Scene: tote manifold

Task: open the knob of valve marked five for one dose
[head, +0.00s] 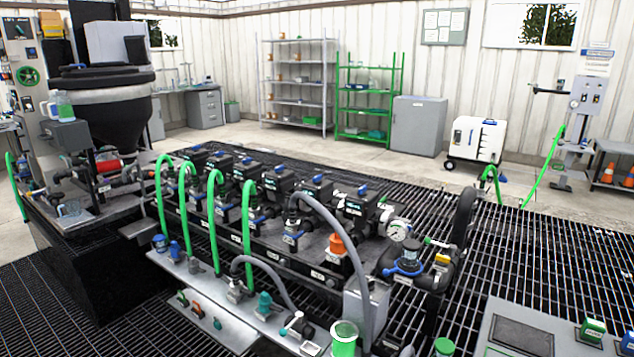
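A valve manifold (312,245) stands on the black grating in the middle of the head view. A row of black valve bodies runs along it, with blue knobs on top. Blue knobs show near the right end (362,189), one place left of it (318,179) and further left (280,169). The small labels are too blurred to read, so I cannot tell which valve is marked five or how its knob is turned. Neither of my grippers is in view.
Green hoses (212,215) and a grey hose (352,245) arch over the manifold's front. A green-filled cup (344,340) stands low in front. Grating to the right is mostly clear.

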